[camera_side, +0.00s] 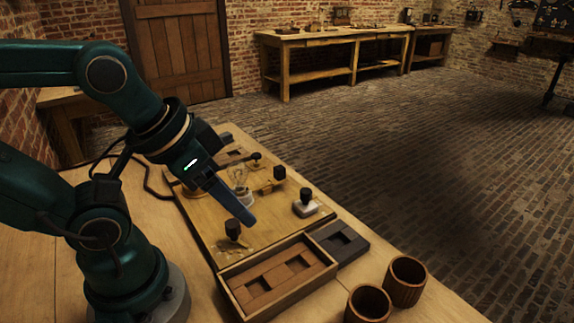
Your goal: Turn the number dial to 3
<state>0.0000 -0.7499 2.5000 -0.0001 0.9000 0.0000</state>
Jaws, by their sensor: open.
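My gripper (246,217) reaches down from the upper left over the wooden board (205,225), its blue-grey fingers open and seen nearly edge-on. A dark knob (233,229) stands just below and left of the fingertips, with a pale fan-shaped patch on the board around its foot. It looks like the number dial, but I cannot read any numbers or tell its setting. I cannot tell whether the fingers touch it; no grip on it shows. A second dark knob on a pale base (306,203) stands farther right on the board.
A glass bulb (239,176) and a brass switch with a black handle (272,184) stand on the board behind the fingers. A wooden tray (233,293), a dark block (340,243) and two wooden cups (405,281) (368,304) lie toward the front.

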